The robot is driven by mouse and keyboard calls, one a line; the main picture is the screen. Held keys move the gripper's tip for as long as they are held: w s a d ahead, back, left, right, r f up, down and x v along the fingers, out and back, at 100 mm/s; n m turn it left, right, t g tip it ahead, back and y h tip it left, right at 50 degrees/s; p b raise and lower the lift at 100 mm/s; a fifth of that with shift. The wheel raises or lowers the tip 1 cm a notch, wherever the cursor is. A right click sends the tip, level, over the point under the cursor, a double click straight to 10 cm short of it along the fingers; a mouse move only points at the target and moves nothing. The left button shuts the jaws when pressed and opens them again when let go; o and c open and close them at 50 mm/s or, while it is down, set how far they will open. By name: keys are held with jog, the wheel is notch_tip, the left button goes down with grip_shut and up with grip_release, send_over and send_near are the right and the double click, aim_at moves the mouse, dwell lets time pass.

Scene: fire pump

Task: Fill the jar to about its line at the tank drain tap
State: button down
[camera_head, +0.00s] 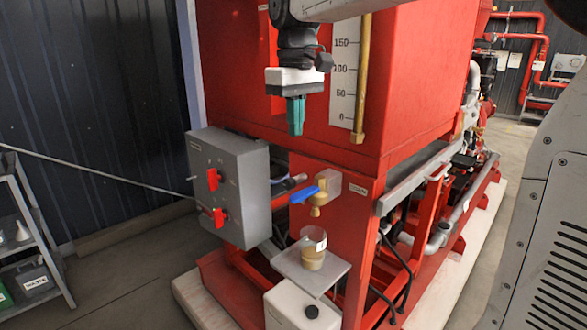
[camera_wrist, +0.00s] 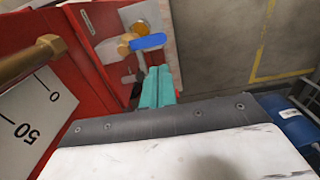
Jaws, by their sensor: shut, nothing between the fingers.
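The jar (camera_head: 313,250) stands upright on a small grey shelf (camera_head: 326,272), under the spout of the brass drain tap (camera_head: 318,198). It holds yellowish liquid in its lower part; its line is too small to make out. The tap's blue lever (camera_head: 304,194) points left, and I see no stream at the spout. My gripper (camera_head: 296,128), with green fingers, is shut and empty, above and left of the tap, in front of the red tank. In the wrist view, the fingers (camera_wrist: 158,85) point toward the blue lever (camera_wrist: 147,41) and the amber-topped jar (camera_wrist: 140,27).
A grey control box (camera_head: 230,185) with red switches stands left of the tap. A brass gauge pipe (camera_head: 361,85) and scale (camera_head: 343,65) are right of my gripper. A white container (camera_head: 298,308) sits below the shelf. Shelving (camera_head: 30,235) is at far left.

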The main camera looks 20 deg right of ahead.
aim_at(296, 197)
notch_tip(296, 197, down, 14)
jog(key=shift+r, duration=0.1)
dwell(0.7)
